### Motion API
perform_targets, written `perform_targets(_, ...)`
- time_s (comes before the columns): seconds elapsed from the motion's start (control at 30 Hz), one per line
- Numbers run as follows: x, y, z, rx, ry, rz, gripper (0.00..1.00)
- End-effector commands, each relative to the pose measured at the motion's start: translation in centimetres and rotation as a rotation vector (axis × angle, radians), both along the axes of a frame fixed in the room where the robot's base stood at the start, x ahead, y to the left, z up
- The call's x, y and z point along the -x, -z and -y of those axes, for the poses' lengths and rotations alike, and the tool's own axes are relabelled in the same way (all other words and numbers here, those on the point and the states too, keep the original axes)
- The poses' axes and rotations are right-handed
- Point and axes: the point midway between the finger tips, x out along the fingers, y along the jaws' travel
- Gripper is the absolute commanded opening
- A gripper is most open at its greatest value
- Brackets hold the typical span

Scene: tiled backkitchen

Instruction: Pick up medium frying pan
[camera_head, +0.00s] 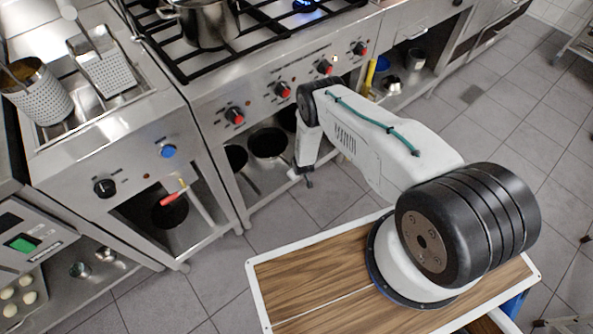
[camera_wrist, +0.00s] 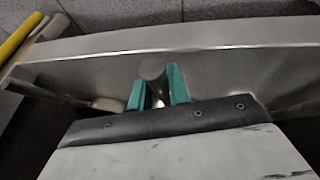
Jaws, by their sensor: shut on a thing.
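A dark round frying pan (camera_head: 268,142) lies on the shelf under the stove, and a second dark pan (camera_head: 236,157) lies to its left. Which is the medium one I cannot tell for sure. My gripper (camera_head: 303,180) is low in front of the stove opening, just right of the first pan. In the wrist view its green fingers (camera_wrist: 158,88) are shut on a narrow metal piece, apparently a pan handle (camera_wrist: 152,70). The pan body at the other end of that piece cannot be made out there.
The steel stove front (camera_head: 285,90) with red-marked knobs stands above the opening, and a pot (camera_head: 205,22) is on top. A fryer cabinet (camera_head: 120,150) is to the left. A yellow object (camera_head: 370,75) stands on the right-hand shelf. Grey tiled floor (camera_head: 215,275) is free in front.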

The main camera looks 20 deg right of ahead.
Motion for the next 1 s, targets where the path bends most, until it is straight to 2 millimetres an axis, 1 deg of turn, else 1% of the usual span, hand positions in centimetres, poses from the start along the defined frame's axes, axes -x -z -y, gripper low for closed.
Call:
perform_targets(0.2,0.0,0.0,0.0,0.0,0.0,0.001,0.0)
perform_targets(0.23,0.0,0.0,0.0,0.0,0.0,0.001,0.24)
perform_targets(0.27,0.0,0.0,0.0,0.0,0.0,0.001,0.33)
perform_targets(0.3,0.0,0.0,0.0,0.0,0.0,0.001,0.44)
perform_targets(0.57,0.0,0.0,0.0,0.0,0.0,0.001,0.44)
perform_targets(0.67,0.1,-0.4,0.0,0.0,0.0,0.001,0.44)
perform_targets(0.77,0.5,-1.3,0.0,0.001,0.0,0.0,0.44)
perform_targets(1.0,2.1,-4.9,-0.2,0.0,-0.001,0.001,0.44)
